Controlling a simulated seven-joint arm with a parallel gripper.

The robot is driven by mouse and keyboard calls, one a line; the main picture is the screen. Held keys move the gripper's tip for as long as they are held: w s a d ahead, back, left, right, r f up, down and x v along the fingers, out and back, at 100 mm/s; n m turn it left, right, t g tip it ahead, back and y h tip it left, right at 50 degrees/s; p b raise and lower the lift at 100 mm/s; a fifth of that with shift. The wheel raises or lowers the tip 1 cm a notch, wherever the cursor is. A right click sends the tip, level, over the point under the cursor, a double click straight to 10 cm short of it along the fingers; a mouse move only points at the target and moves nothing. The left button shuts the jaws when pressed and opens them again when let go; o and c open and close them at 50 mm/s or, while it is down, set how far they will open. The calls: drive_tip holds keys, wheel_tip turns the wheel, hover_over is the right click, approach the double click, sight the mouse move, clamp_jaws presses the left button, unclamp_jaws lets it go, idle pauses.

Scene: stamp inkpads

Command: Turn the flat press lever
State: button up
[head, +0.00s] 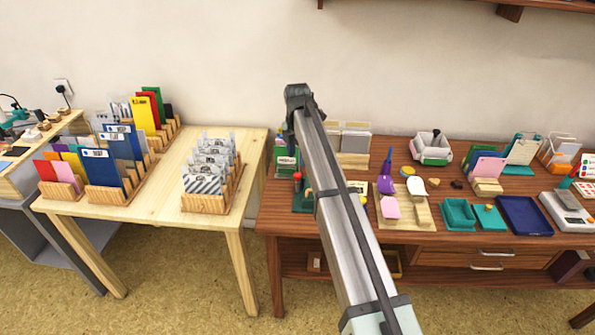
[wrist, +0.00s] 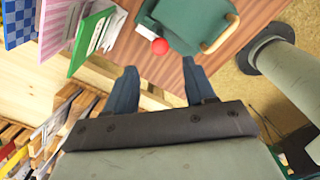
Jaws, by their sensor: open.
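The flat press (head: 303,200) is a small dark green device at the left end of the dark wooden table, partly hidden by my arm. A red ball knob (head: 298,176) shows at it. In the wrist view, a green plate-like body (wrist: 188,22) lies on the brown tabletop, with the red knob (wrist: 160,46) at its lower left edge and a pale wooden bar (wrist: 221,34) on its right. My gripper (wrist: 161,78) is open, with its two blue-grey fingers apart and nothing seen between them. The red knob appears just beyond the gap, not touched. Which part is the lever is unclear.
A light wooden table (head: 185,222) with card racks stands at the left. The dark table (head: 345,226) also holds a cream board (head: 423,214) with a purple tool, teal trays (head: 459,214) and a blue tray (head: 524,214). Cards in racks lie left of the press in the wrist view.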

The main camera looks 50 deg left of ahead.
sight(297, 174)
drive_tip(key=shift+f, duration=3.6)
clamp_jaws()
